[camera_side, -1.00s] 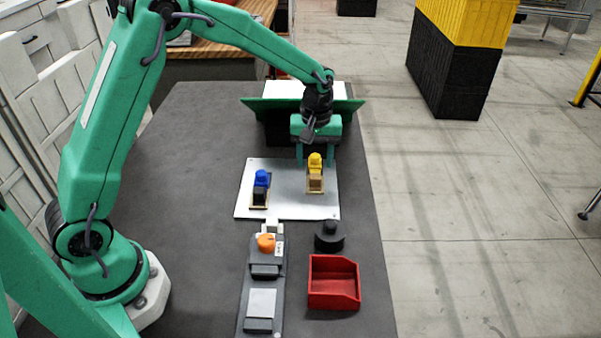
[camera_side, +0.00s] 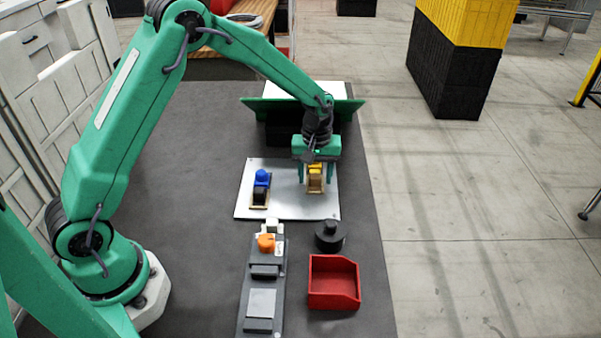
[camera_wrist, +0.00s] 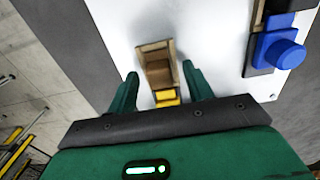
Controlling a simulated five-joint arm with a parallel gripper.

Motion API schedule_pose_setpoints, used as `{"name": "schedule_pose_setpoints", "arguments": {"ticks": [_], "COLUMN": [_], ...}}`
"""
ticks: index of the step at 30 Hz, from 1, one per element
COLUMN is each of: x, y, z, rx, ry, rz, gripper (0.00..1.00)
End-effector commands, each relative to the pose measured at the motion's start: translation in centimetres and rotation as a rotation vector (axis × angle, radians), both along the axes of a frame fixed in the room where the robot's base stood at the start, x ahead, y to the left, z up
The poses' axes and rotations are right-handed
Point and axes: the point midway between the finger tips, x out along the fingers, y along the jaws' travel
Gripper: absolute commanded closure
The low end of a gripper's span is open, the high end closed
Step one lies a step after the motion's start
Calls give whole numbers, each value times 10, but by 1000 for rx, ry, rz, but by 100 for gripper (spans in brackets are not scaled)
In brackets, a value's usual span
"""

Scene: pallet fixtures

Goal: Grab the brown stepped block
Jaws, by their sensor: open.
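The brown stepped block (camera_side: 314,184) stands in a light fixture on the right part of the white plate (camera_side: 285,208), with a yellow piece (camera_side: 315,167) directly behind it. In the wrist view the brown block (camera_wrist: 158,72) lies between the fingertips, with the yellow piece (camera_wrist: 166,98) closer to my palm. My gripper (camera_side: 315,181) is open, pointing down over this fixture, one finger on each side. In the wrist view my gripper (camera_wrist: 160,71) shows gaps between both fingers and the block. How far the fingertips are above the plate is hard to tell.
A blue knob-topped piece (camera_side: 261,177) with a dark block sits in a second fixture to the left on the plate. Nearer stand a grey device with an orange knob (camera_side: 266,243), a black round part (camera_side: 329,238) and a red bin (camera_side: 333,285). A green-edged stand is behind.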

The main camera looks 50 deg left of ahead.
Motion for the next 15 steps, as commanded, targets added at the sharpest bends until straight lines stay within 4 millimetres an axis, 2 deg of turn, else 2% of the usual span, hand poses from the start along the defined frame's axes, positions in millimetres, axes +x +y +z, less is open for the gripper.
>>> {"name": "schedule_pose_setpoints", "arguments": {"ticks": [11,15], "x": [0,0], "y": [0,0], "z": [0,0], "rx": [0,0], "ry": [0,0], "rz": [0,0], "gripper": [51,79]}}
